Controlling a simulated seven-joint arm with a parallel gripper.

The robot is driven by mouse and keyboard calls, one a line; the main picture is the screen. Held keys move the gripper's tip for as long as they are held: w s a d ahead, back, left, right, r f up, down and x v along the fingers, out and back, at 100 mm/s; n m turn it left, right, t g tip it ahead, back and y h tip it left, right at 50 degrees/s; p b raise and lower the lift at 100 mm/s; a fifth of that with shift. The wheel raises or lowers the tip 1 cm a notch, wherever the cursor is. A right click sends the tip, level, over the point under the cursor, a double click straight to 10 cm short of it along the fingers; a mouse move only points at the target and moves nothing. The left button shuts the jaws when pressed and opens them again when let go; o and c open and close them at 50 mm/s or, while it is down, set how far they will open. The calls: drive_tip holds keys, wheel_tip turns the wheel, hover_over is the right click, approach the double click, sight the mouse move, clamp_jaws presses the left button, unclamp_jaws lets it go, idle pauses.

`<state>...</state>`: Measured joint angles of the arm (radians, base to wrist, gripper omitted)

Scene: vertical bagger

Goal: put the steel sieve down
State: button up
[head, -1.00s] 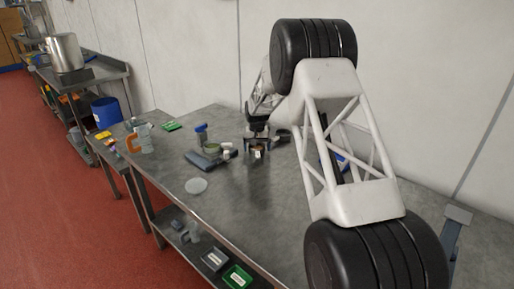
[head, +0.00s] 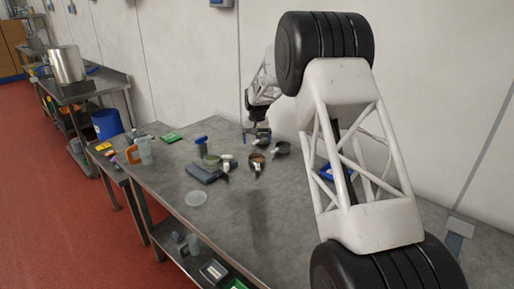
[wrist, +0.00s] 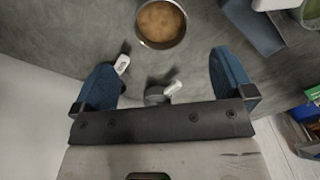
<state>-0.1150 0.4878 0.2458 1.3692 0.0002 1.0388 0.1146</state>
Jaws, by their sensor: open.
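My gripper (head: 257,134) is open over the table near the wall, behind a cluster of small vessels. In the wrist view its two blue fingers (wrist: 168,80) stand wide apart with nothing clamped between them. A small grey metal piece with a white-tagged handle (wrist: 158,94) lies below, in the gap. A round steel vessel with a brown inside (wrist: 160,24) stands beyond the fingertips; it also shows in the head view (head: 257,160). A grey round-headed utensil (head: 281,148) lies to its right. I cannot tell for certain which of these is the steel sieve.
A blue-grey flat item (head: 203,173), a blue-topped container (head: 201,146) and a clear disc (head: 196,199) are on the steel table (head: 225,235) left of the cluster. The table's front middle is clear.

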drive_tip(key=shift+r, duration=0.85)
drive_tip(key=s+d+r, duration=0.3)
drive_tip(key=s+r, duration=0.3)
drive_tip(key=s, duration=0.4)
drive_tip(key=s+d+r+t, duration=0.1)
drive_tip(key=s+d+r, duration=0.1)
drive_tip(key=s+r, duration=0.6)
drive_tip(key=s+d+r, duration=0.3)
drive_tip(key=s+r, duration=0.1)
drive_tip(key=s, duration=0.8)
drive_tip(key=s+d+f, duration=0.2)
drive_tip(key=s, duration=1.7)
drive_tip(key=s+d+f+t, duration=0.1)
drive_tip(key=s+f, duration=0.1)
drive_tip(key=s, duration=1.7)
drive_tip(key=shift+d+f+t, duration=0.3)
drive_tip(key=shift+d+f, duration=0.05)
drive_tip(key=shift+s, duration=0.1)
